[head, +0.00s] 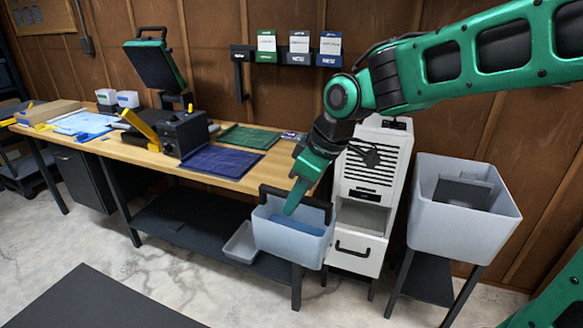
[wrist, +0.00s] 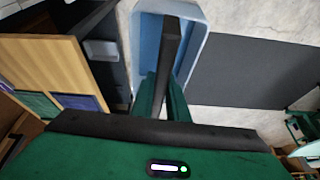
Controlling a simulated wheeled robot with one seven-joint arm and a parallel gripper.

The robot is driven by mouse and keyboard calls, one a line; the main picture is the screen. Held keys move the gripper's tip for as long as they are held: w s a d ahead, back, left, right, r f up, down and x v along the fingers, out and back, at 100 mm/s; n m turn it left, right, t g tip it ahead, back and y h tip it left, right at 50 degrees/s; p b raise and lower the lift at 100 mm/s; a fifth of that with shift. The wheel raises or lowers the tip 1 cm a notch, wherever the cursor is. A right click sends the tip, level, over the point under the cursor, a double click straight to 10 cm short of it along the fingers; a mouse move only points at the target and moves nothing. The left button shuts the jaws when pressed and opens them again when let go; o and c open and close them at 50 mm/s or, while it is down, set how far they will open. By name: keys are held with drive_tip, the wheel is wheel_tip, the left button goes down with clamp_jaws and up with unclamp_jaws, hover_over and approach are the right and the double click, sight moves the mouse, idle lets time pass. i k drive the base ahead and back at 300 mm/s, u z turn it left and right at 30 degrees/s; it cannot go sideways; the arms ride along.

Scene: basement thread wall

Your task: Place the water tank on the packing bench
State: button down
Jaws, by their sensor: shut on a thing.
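The water tank (head: 290,243) is a translucent pale-blue open bin with a dark carrying handle (head: 271,190). My gripper (head: 292,209) points down and is shut on this handle. The tank hangs upright in front of the right end of the packing bench (head: 285,172), with its body below the level of the wooden top. In the wrist view the green fingers (wrist: 163,98) close around the dark handle bar, and the tank's blue rim (wrist: 203,38) shows around it. The bench top (wrist: 45,62) lies to the left there. The tank's underside is hidden.
A blue mat (head: 221,162), a green mat (head: 249,138) and a dark box device (head: 185,134) lie on the bench. A white dispenser cabinet (head: 377,160) stands right of the tank. A grey bin (head: 465,222) on a stand is farther right. Bare wood shows at the bench's right end.

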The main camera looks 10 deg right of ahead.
sight(282, 177)
drive_tip(key=u, duration=0.05)
drive_tip(key=i, duration=1.25)
